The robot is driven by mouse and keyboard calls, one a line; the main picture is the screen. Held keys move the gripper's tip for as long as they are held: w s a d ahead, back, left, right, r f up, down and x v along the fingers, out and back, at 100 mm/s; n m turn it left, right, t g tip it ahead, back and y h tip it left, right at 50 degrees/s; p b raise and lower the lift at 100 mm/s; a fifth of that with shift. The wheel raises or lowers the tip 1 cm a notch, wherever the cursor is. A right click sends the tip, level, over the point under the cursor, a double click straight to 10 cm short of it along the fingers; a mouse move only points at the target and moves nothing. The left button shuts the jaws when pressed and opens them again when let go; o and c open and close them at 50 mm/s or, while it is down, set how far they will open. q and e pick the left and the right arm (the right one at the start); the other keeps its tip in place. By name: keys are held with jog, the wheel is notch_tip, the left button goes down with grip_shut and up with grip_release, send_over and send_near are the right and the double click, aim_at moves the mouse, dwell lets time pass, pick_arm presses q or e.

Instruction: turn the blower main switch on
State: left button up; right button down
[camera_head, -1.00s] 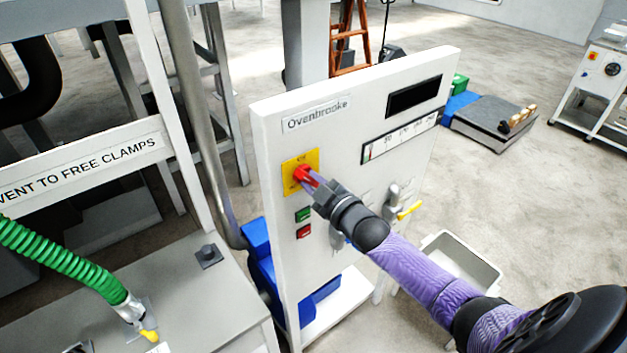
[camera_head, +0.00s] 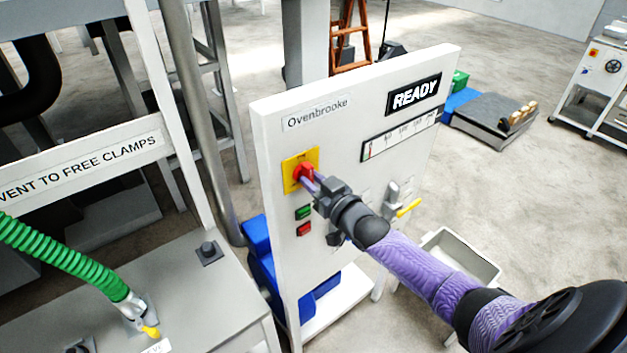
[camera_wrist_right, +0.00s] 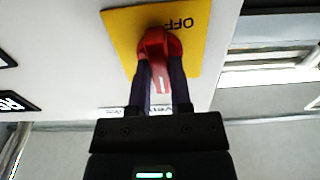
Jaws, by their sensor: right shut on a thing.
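The main switch is a red rotary knob (camera_head: 302,173) on a yellow plate (camera_head: 291,161), at the upper left of the white Ovenbrooke panel (camera_head: 340,140). My right gripper (camera_head: 312,180) is shut on the red knob. In the right wrist view both fingers (camera_wrist_right: 160,85) sit on either side of the knob's red grip (camera_wrist_right: 157,50), and the yellow plate (camera_wrist_right: 120,22) carries the word OFF. The panel's display (camera_head: 414,94) is lit and reads READY. My left gripper is not in view.
Below the plate are a green button (camera_head: 302,212) and a red button (camera_head: 303,229). A yellow-handled valve (camera_head: 408,208) is to the right, near my right arm. A grey bin (camera_head: 460,258) stands behind that arm. A green hose (camera_head: 65,258) is at the left.

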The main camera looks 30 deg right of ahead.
dwell(0.4)
jog(key=c, duration=0.5)
grip_release()
jog(key=shift+c, duration=0.2)
jog(key=s, duration=1)
jog(key=shift+d, duration=0.4)
